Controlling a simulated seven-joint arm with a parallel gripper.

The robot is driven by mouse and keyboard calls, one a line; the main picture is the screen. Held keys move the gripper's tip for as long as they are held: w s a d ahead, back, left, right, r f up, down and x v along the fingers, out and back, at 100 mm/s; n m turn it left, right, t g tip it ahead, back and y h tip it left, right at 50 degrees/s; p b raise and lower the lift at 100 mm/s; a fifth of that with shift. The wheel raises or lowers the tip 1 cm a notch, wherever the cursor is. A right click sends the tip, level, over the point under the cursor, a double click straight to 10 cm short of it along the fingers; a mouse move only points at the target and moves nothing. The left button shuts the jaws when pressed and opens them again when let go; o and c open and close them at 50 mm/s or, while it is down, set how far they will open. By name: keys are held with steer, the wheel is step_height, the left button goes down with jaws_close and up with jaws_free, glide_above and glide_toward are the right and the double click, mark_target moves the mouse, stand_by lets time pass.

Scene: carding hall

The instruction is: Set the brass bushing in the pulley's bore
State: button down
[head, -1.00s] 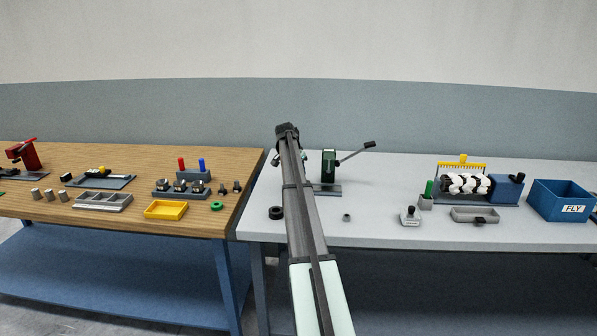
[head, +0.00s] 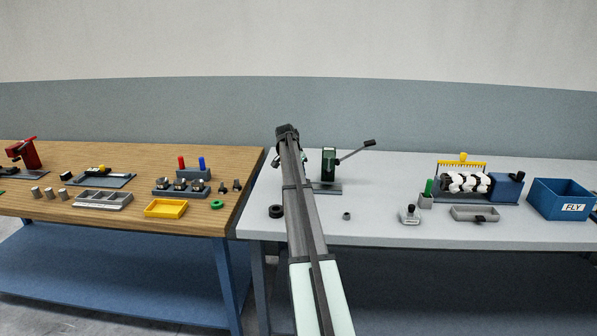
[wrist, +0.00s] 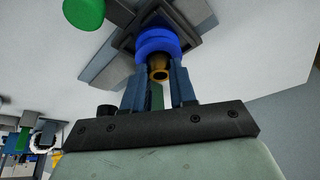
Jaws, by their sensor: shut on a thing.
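The brass bushing (wrist: 159,74) is a short hollow piece between my fingertips in the wrist view. My gripper (wrist: 157,82) is shut on it, with one blue-grey finger on each side. The blue pulley (wrist: 157,40) is directly beyond the bushing, within a dark square frame. The bushing's far end is close to the pulley and overlaps its edge in the picture; I cannot tell whether it touches or enters the bore. The bore is hidden. In the head view, my arm hides the bushing and pulley.
A dark green press (head: 329,164) with a long lever stands just right of my arm. A black ring (head: 276,211) and a small grey ring (head: 347,216) lie near the front of the grey bench (head: 380,226). A green round part (wrist: 83,13) is near the pulley.

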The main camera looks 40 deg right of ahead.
steer(key=shift+f, duration=0.25)
steer(key=c, duration=0.8)
jaws_free()
steer(key=shift+f, duration=0.1)
steer(key=shift+a, duration=0.1)
steer(key=v, duration=1.4)
